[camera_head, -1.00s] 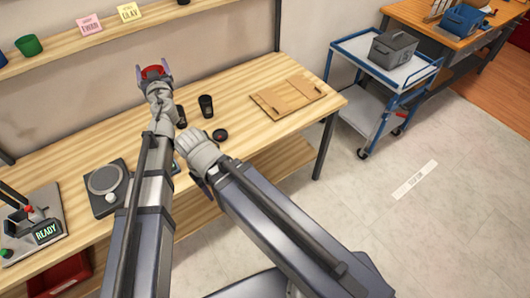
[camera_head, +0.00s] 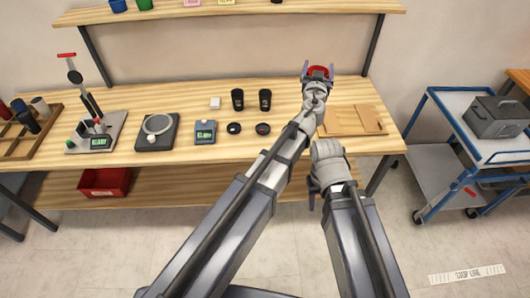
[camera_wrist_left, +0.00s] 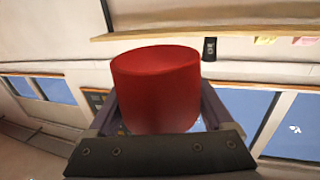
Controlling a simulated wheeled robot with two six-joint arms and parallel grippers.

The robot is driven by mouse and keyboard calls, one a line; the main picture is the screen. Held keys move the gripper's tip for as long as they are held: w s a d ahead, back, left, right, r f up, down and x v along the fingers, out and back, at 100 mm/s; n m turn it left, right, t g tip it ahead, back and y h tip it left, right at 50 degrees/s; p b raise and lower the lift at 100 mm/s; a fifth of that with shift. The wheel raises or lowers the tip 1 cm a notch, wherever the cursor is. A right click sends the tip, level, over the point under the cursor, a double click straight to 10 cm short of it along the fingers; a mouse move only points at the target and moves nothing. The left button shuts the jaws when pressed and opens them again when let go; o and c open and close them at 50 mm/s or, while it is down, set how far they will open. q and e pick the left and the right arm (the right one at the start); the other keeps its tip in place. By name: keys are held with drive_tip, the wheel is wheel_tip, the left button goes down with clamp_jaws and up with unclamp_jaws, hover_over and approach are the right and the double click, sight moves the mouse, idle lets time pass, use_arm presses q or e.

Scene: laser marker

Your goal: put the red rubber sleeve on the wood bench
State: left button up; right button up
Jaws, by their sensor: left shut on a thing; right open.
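The red rubber sleeve (camera_head: 319,72) is held between the fingers of my left gripper (camera_head: 318,75), raised over the back right part of the wood bench (camera_head: 215,180). In the left wrist view the sleeve (camera_wrist_left: 157,88) fills the middle, a red cylinder gripped by the two fingers (camera_wrist_left: 165,115). My right gripper (camera_head: 318,190) is lower, near the bench's front edge, and holds nothing that I can see; its fingers are mostly hidden by the wrist.
A cardboard piece (camera_head: 352,121) lies on the bench's right side. Two black cups (camera_head: 265,99), two dark discs (camera_head: 234,128), a small scale (camera_head: 205,132), a round-plate device (camera_head: 157,130) and a press (camera_head: 96,138) stand left of my arms. A blue cart (camera_head: 432,160) stands right.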

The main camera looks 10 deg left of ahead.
use_arm(q)
drive_tip(key=a+f+n+y+b, duration=0.1)
drive_tip(key=a+f+y+b, duration=0.1)
drive_tip(key=a+f+b, duration=0.9)
drive_tip(key=w+a+f+n+y+b, duration=0.1)
drive_tip(key=a+f+n+y+b, duration=0.1)
drive_tip(key=a+f+b, duration=0.9)
drive_tip(key=shift+f+g+y+b, duration=0.3)
drive_tip(key=shift+f+b, duration=2.15)
drive_tip(key=shift+f, duration=0.7)
drive_tip(key=shift+a+f, duration=0.1)
wheel_tip(320, 180, down, 10)
drive_tip(key=b, duration=1)
drive_tip(key=shift+w, duration=0.1)
drive_tip(key=shift+f, duration=0.1)
drive_tip(key=o, duration=1.1)
drive_tip(key=shift+r, duration=0.2)
